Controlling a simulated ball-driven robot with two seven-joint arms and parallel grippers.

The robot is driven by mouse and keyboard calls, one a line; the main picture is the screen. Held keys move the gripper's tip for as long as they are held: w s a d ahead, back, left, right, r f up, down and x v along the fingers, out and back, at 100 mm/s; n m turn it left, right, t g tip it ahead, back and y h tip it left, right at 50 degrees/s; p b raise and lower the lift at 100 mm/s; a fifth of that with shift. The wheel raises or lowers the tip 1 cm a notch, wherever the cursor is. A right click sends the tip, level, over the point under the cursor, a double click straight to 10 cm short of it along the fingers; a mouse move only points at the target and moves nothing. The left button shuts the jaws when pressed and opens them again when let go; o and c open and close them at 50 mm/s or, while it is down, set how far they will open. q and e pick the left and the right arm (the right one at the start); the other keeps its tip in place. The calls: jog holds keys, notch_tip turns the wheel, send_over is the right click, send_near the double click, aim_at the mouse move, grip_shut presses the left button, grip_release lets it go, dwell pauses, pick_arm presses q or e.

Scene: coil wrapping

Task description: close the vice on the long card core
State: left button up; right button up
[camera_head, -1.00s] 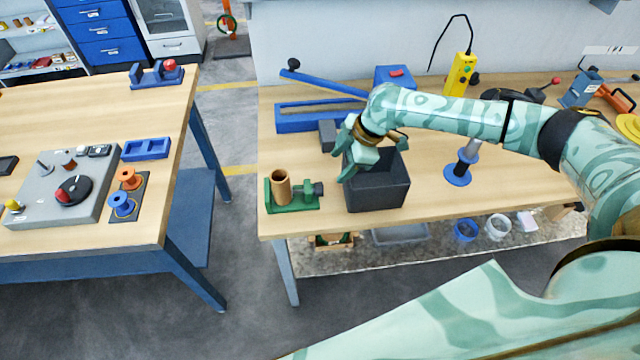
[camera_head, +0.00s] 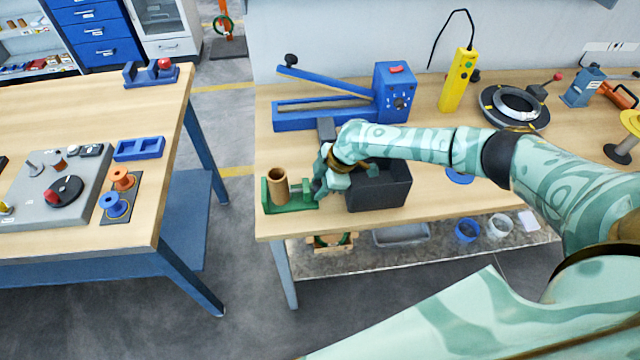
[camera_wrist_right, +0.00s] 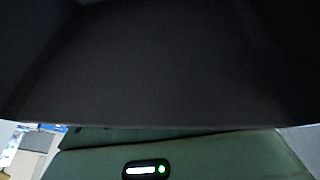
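The long card core (camera_head: 279,187), a brown tube, stands upright in the green vice (camera_head: 297,208) at the front left of the right-hand bench. Whether the jaws touch it is too small to tell. My right gripper (camera_head: 320,186) is at the vice's right end, over its dark knob, which it mostly covers. I cannot tell whether its fingers grip the knob. The right wrist view is filled by a dark surface and shows no fingers. My left gripper is not in view.
A dark open bin (camera_head: 378,192) stands right beside the vice, under my right forearm. A blue lever tool (camera_head: 345,118) lies behind. The bench's front edge is close to the vice.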

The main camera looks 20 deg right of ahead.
jog(key=c, duration=0.4)
jog(key=b, duration=0.1)
jog(key=g+b, duration=0.2)
jog(key=shift+w+f+m+y, duration=0.25)
jog(key=shift+f+m+y, duration=0.05)
jog(key=shift+r+g+b, duration=0.2)
jog(key=shift+g+b, duration=0.5)
jog(key=shift+g, duration=0.2)
jog(key=shift+d+r+y, duration=0.1)
jog(key=shift+y, duration=0.2)
jog(key=o, duration=1)
jog(key=p+v, duration=0.3)
jog(key=v, duration=1.3)
jog(key=shift+w+r, duration=0.1)
jog(key=shift+w, duration=0.05)
